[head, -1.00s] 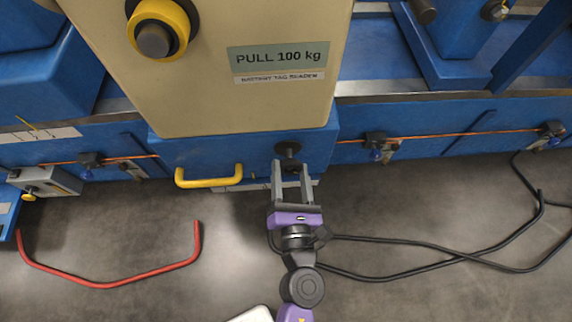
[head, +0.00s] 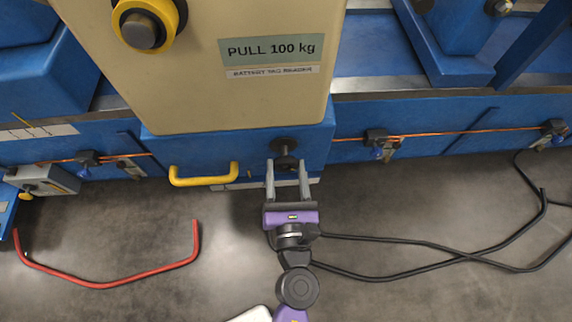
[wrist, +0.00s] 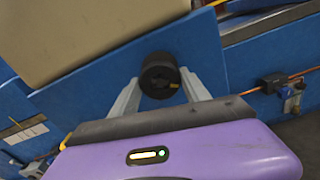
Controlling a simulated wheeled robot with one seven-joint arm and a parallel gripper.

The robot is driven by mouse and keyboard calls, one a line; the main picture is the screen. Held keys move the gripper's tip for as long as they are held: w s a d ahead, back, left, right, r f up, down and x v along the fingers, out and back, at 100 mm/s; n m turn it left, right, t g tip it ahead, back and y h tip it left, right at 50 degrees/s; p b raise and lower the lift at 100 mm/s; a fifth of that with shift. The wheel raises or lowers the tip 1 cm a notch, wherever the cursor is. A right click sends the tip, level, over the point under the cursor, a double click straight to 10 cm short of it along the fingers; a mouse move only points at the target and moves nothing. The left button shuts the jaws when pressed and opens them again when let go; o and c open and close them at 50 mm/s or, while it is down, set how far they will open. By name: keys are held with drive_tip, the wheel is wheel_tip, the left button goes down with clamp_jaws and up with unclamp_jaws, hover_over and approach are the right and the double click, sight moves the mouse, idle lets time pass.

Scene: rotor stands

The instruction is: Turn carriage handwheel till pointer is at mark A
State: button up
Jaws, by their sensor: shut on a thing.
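The carriage (head: 232,147) is a blue base under a cream housing. Its small black handwheel (head: 287,146) sticks out from the front face. My gripper (head: 287,164) is shut on the handwheel, with its two grey fingers on either side of a dark part. In the wrist view the round black handwheel (wrist: 158,72) sits between the fingertips and hides what is behind it. Mark A cannot be read.
A yellow handle (head: 204,180) projects from the carriage left of my gripper. A red bent bar (head: 105,284) lies on the floor at left, and black cables (head: 430,245) at right. Small clamps (head: 377,140) sit along the blue rail. Floor around my arm is mostly clear.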

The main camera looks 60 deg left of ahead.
sight(286, 168)
drive_tip(key=o, duration=1.7)
drive_tip(key=shift+c, duration=0.2)
drive_tip(key=shift+d, duration=0.1)
drive_tip(key=shift+v, duration=1.7)
drive_tip(key=m+p, duration=0.1)
drive_tip(key=m, duration=0.1)
drive_tip(key=m+p, duration=0.1)
drive_tip(key=shift+r+m+p, duration=0.3)
drive_tip(key=shift+m+p, duration=0.05)
drive_tip(key=shift+m, duration=0.05)
drive_tip(key=m+p, duration=0.2)
drive_tip(key=m, duration=0.2)
drive_tip(key=shift+r+m+p, duration=0.1)
drive_tip(key=shift+m+p, duration=0.25)
drive_tip(key=shift+m, duration=0.05)
drive_tip(key=m+p, duration=0.2)
drive_tip(key=m, duration=0.3)
drive_tip(key=f+m+p, duration=0.1)
drive_tip(key=m, duration=0.1)
drive_tip(key=shift+m, duration=0.3)
